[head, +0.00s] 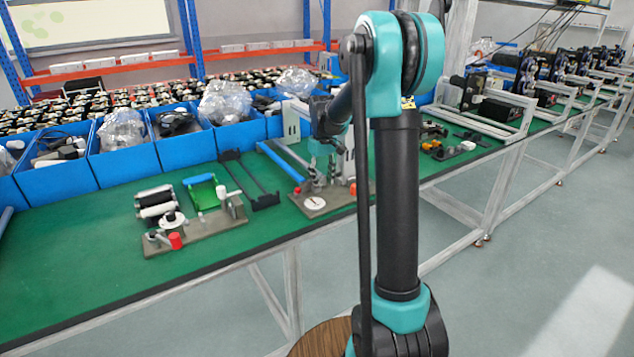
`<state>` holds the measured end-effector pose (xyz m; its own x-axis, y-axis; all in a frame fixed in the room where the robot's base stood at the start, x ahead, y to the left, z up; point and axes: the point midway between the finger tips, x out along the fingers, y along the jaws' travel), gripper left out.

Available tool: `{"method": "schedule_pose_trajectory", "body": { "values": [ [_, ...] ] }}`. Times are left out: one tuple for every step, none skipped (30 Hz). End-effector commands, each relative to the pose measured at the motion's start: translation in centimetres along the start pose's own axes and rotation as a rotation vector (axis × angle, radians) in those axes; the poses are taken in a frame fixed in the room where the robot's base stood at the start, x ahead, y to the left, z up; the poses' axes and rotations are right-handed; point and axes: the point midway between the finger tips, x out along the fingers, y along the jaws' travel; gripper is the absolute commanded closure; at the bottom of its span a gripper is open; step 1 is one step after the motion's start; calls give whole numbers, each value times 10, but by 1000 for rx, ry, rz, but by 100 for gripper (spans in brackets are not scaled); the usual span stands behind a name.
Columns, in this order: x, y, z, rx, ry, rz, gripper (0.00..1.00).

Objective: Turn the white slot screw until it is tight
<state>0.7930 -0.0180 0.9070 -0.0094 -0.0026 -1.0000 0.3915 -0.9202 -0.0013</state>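A white round disc (314,203), which looks like the white slot screw, lies flat on a brown-grey plate (330,207) on the green bench. Its slot is too small to make out. My gripper (321,181) points down just above and behind the disc, close to the plate. The fingers are small and partly blend with grey parts behind them, so I cannot tell whether they are open, shut or touching anything. A red-orange knob (352,188) stands at the plate's right, partly behind my arm.
A black bracket (250,180) lies between the plates. Blue bins (125,165) line the back. The front left of the bench is clear.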

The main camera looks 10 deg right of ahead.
Motion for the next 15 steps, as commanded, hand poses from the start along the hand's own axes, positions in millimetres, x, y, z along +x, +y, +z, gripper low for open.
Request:
{"method": "schedule_pose_trajectory", "body": {
  "values": [
    [0,1,-8,0,18,3,67],
    [0,0,-8,0,18,3,67],
    [0,0,-8,0,18,3,67],
    [0,0,-8,0,18,2,67],
    [0,0,-8,0,18,2,67],
    [0,-1,-8,0,18,2,67],
    [0,-2,-8,0,18,2,67],
    [0,-2,-8,0,18,2,67],
    [0,-4,-9,0,18,1,67],
    [0,-4,-9,0,18,1,67],
    [0,-5,-9,0,19,1,67],
    [0,-6,-9,0,19,1,67],
    [0,-7,-9,0,19,1,67],
    [0,-8,-9,1,19,1,67],
    [0,-9,-8,1,18,1,67]
  ]
}}
